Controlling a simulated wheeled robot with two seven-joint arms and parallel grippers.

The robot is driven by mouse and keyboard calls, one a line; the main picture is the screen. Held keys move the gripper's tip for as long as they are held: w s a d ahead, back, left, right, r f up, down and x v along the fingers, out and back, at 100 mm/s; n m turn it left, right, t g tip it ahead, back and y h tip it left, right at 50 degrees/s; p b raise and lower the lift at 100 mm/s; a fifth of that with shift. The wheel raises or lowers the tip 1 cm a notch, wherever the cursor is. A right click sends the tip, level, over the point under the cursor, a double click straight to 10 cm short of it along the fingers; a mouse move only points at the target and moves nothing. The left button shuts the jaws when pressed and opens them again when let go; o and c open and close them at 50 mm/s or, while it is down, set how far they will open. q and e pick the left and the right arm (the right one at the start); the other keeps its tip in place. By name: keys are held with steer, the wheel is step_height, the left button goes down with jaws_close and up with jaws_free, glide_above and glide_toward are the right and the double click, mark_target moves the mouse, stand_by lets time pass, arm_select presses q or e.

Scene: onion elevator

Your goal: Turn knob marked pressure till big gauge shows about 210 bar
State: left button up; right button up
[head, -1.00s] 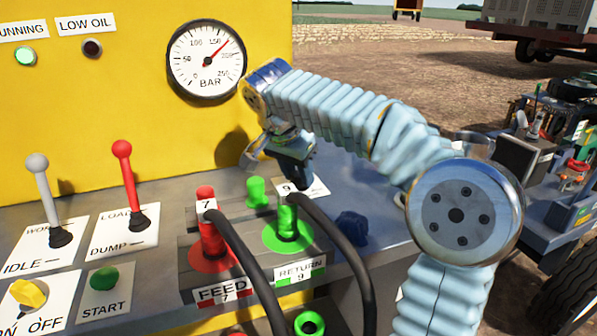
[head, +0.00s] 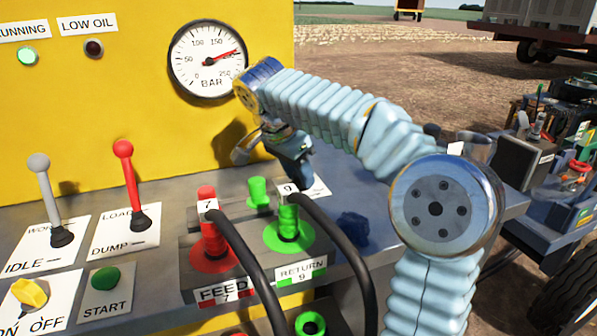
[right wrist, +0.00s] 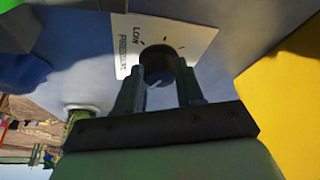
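The big round gauge (head: 208,60), marked BAR, is on the yellow panel in the head view. Its red needle points right and slightly up, around the 200 region, past 150 and below 250. My right gripper (head: 300,182) points down at the bench behind the hose fittings. In the right wrist view, the right gripper (right wrist: 159,80) has its fingers on both sides of a dark round knob (right wrist: 158,62) and appears shut on it. The knob's white label (right wrist: 190,38) reads LOW and PRESSURE, partly legible. My left gripper is not in view.
The red feed fitting (head: 209,235) and green return fitting (head: 289,222), with black hoses, stand in front of my right gripper. A grey lever (head: 48,200) and red lever (head: 131,185) stand at left.

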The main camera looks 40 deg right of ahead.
steer(key=o, duration=0.4)
steer(key=shift+v, duration=5.95)
